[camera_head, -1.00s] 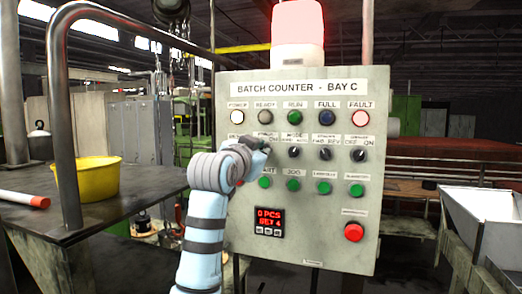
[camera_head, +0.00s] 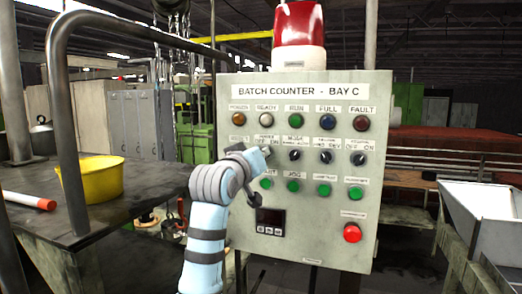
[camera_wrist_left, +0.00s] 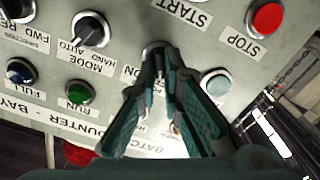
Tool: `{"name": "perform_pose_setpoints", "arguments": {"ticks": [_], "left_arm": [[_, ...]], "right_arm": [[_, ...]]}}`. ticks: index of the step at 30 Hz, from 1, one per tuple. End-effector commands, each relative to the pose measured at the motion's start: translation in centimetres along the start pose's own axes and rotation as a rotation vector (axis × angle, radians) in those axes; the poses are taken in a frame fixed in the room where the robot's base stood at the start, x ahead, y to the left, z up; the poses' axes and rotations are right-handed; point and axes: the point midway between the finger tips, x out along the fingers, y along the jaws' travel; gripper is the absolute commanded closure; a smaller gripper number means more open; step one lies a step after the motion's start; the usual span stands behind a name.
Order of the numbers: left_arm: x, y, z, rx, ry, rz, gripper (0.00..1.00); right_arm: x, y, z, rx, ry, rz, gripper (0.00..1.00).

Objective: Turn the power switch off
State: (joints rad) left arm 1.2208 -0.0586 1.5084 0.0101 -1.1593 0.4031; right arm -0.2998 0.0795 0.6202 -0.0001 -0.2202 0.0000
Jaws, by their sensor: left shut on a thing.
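The power switch (camera_wrist_left: 155,46) is a rotary knob on the grey batch counter panel (camera_head: 310,235), under the label "POWER OFF ON". My left gripper (camera_head: 266,151) is at it, and its green fingers are shut on the knob in the left wrist view (camera_wrist_left: 159,56). The fingers hide most of the knob, so I cannot read its pointer. The power lamp (camera_head: 239,119) is dull amber and unlit. The counter display (camera_head: 271,216) is blank. My right gripper is not in view.
Close right of the power switch are the mode knob (camera_head: 295,155), direction knob (camera_head: 326,156) and counter knob (camera_head: 358,158). A dark red beacon (camera_head: 298,38) tops the panel. A yellow bowl (camera_head: 97,180) sits on the left table beside a metal rail (camera_head: 62,130).

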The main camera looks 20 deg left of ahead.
Motion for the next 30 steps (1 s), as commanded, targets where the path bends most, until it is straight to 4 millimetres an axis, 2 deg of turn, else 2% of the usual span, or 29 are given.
{"name": "perform_pose_setpoints", "arguments": {"ticks": [9,23,24,27,30], "left_arm": [[0.04,-0.03,0.08,-0.1,-0.003,-0.001,1.0],[0.03,-0.05,0.12,-0.114,-0.002,0.0,1.0],[0.03,-0.05,0.12,-0.113,-0.002,0.0,0.86],[0.02,-0.06,0.1,-0.113,-0.002,0.0,0.72],[0.01,-0.06,0.06,-0.112,-0.001,0.0,0.72]], "right_arm": [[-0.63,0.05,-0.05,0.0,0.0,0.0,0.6],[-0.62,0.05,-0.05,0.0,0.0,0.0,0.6],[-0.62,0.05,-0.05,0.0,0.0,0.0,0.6],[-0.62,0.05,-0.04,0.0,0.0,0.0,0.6],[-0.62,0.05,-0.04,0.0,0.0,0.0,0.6]]}}
